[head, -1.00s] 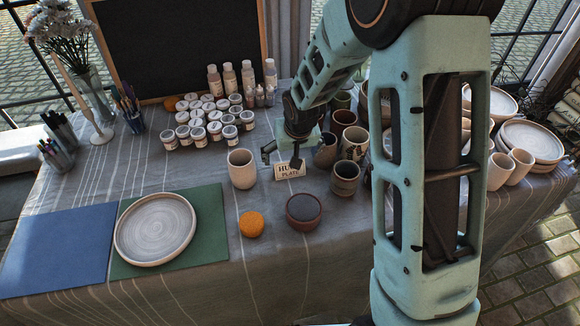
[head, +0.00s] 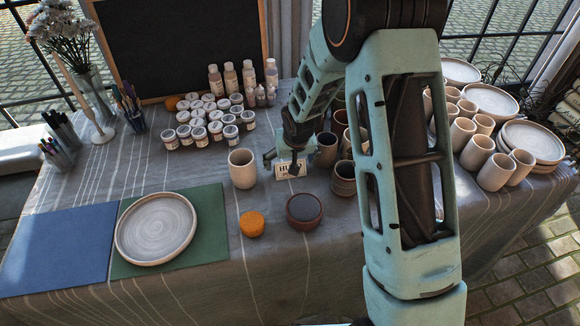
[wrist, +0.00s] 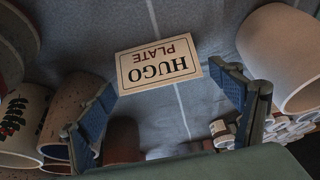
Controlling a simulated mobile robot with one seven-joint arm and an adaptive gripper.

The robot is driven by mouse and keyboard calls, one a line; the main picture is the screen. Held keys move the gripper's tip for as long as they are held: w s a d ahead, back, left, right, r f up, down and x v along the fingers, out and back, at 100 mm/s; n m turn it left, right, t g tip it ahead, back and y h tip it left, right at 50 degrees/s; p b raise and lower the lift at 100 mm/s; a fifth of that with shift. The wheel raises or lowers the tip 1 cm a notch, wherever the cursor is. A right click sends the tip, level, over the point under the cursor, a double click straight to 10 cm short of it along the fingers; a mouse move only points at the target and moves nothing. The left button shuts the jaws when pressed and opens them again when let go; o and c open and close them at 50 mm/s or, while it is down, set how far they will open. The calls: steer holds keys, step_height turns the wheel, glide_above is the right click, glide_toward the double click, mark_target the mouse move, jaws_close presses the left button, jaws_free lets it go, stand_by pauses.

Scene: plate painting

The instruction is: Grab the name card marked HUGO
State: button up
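The name card (wrist: 157,66) is cream with a dark border and reads HUGO PLATE, upside down in the wrist view. In the head view the card (head: 291,169) stands on the table between a plain cup and a darker cup. My gripper (wrist: 168,108) is open, its two blue-padded fingers spread on either side of the card's lower part in the wrist view. No contact with the card shows. In the head view my gripper (head: 290,160) is over the card and hides part of it.
A pale cup (head: 242,168) stands close left of the card, and dark cups (head: 343,178) stand close right. Paint jars (head: 208,122) stand behind. A plate (head: 155,229) lies on a green mat (head: 207,207).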

steer(key=c, duration=0.6)
steer(key=shift+o, duration=0.2)
steer(key=shift+r, duration=0.15)
steer(key=shift+r, duration=0.25)
step_height(320, 180, up, 2)
steer(key=shift+r, duration=0.1)
steer(key=s+a+r, duration=0.1)
steer(key=s+r, duration=0.9)
steer(key=s, duration=0.4)
steer(key=shift+a, duration=0.3)
